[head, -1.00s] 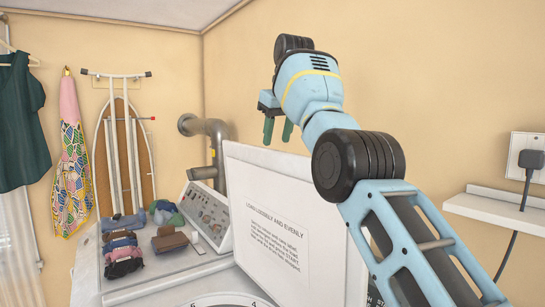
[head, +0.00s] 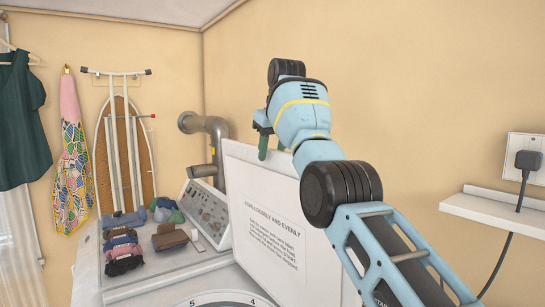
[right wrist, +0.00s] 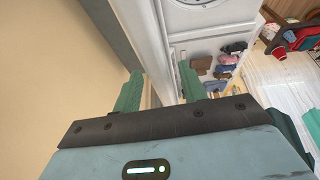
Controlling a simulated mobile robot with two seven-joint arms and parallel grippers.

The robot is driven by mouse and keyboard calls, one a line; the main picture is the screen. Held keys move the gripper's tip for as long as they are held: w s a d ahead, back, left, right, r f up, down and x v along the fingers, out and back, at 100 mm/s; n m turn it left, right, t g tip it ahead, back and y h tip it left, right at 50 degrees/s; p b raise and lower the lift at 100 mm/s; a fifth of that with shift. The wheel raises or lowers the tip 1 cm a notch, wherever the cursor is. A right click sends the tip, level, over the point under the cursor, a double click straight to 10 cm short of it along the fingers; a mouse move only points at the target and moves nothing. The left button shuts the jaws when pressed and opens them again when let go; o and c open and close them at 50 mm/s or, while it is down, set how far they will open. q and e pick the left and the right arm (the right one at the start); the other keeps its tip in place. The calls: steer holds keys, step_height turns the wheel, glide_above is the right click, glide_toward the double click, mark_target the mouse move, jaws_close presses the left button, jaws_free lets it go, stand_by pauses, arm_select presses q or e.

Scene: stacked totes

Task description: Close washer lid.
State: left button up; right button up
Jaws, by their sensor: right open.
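The washer lid (head: 234,195) is a white panel with printed text, standing raised from the white washer (head: 160,287) in the head view. My right gripper (head: 270,142) is at the lid's upper edge, with its green fingers pointing down and partly hidden behind the lid. In the right wrist view, the right gripper (right wrist: 160,85) has its fingers apart, and the white lid edge (right wrist: 166,50) runs through the space between them. I cannot tell whether a finger touches the lid. My left gripper is not in view.
The control panel (head: 207,212) and a grey pipe (head: 212,130) stand behind the washer top. Folded clothes (head: 122,250) lie on the left. A wall shelf (head: 500,212) with a plugged-in cable is at the right. An ironing board (head: 125,150) hangs at the back.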

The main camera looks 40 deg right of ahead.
steer(key=shift+x, duration=1.35)
jaws_close()
